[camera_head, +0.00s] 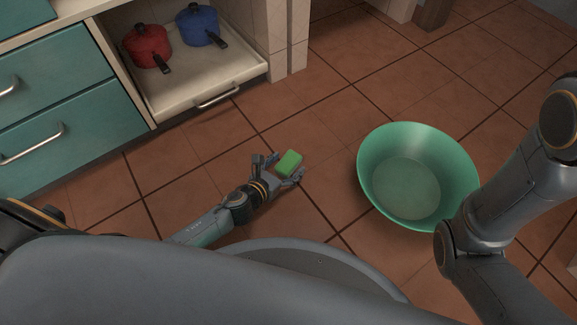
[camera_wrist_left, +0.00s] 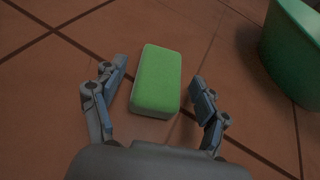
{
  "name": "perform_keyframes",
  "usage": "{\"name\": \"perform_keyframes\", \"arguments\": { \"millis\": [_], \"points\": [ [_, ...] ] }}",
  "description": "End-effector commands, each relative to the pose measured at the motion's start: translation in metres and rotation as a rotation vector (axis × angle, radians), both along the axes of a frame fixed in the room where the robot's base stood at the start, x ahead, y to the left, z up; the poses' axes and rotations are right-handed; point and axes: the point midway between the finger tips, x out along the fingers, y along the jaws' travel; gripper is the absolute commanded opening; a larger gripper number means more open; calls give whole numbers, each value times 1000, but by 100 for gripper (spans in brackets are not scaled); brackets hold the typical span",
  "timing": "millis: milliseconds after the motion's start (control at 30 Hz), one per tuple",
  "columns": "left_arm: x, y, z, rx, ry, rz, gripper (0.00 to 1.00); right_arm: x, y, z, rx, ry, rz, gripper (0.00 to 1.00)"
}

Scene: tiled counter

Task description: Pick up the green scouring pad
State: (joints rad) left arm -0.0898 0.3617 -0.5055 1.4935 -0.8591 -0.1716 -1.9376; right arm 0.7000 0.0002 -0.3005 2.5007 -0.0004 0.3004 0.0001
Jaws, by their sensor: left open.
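The green scouring pad (camera_head: 289,163) is a small rounded block in the middle of the head view. It appears to lie on the tiled floor. My left gripper (camera_head: 285,168) is open, with a finger on either side of the pad's near end. In the left wrist view the pad (camera_wrist_left: 156,80) lies between and ahead of the open fingers (camera_wrist_left: 160,95), with a gap on both sides. My right arm shows at the right edge of the head view, but its gripper is not in view.
A large green basin (camera_head: 440,150) stands on the floor to the right. At the upper left, an open drawer (camera_head: 190,100) holds a red pot (camera_head: 147,45) and a blue pot (camera_head: 197,24). Teal drawers (camera_head: 50,75) are on the left. Bare tiles surround the pad.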

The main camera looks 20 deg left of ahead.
Motion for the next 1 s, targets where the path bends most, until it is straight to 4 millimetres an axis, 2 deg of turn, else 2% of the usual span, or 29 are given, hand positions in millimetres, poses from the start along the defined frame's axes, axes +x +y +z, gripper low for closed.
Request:
{"name": "perform_keyframes", "arguments": {
  "millis": [100, 367, 600, 1000],
  "points": [
    [11, -3, -4, 3, -2, 0, 74, 0, 0, -5, 0, 0, 0, 40],
    [12, -3, -4, 1, 0, 1, 72, 0, 0, -4, 0, 0, 0, 40],
    [12, -3, -4, 1, 0, 1, 25, 0, 0, -4, 0, 0, 0, 40],
    [12, -1, -1, 3, -1, 1, 25, 0, 0, -1, 0, 1, 0, 40]
  ]
}}
